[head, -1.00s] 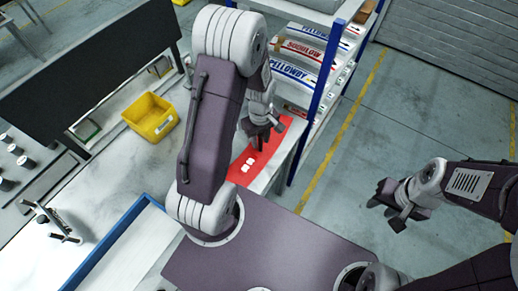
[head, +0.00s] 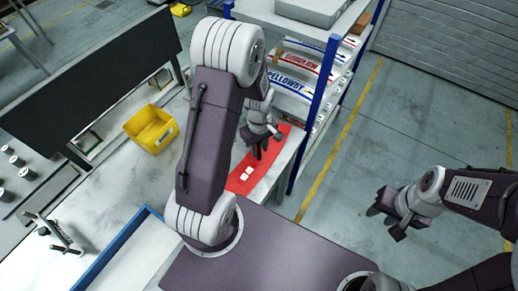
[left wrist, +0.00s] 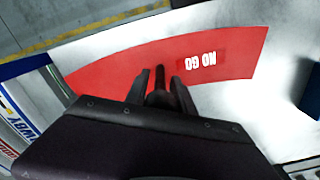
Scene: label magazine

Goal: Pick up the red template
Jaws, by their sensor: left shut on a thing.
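The red template (head: 240,181) is a flat curved red strip on the pale bench top, with white marks in the head view. In the left wrist view the red template (left wrist: 110,76) shows white "NO GO" lettering to the right of the fingers. My left gripper (head: 264,146) points down over the middle of the strip. In the left wrist view the left gripper (left wrist: 161,82) is shut on the red template, with a dark upright piece between its fingers. Whether the strip is clear of the bench I cannot tell. My right gripper (head: 387,213) is open and empty over the floor at the right.
A yellow bin (head: 151,129) stands on the bench to the left. A blue-edged tray (head: 112,250) lies nearer. A blue-posted shelf (head: 318,108) with labelled boxes stands right behind the template. Open floor (head: 420,120) lies to the right.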

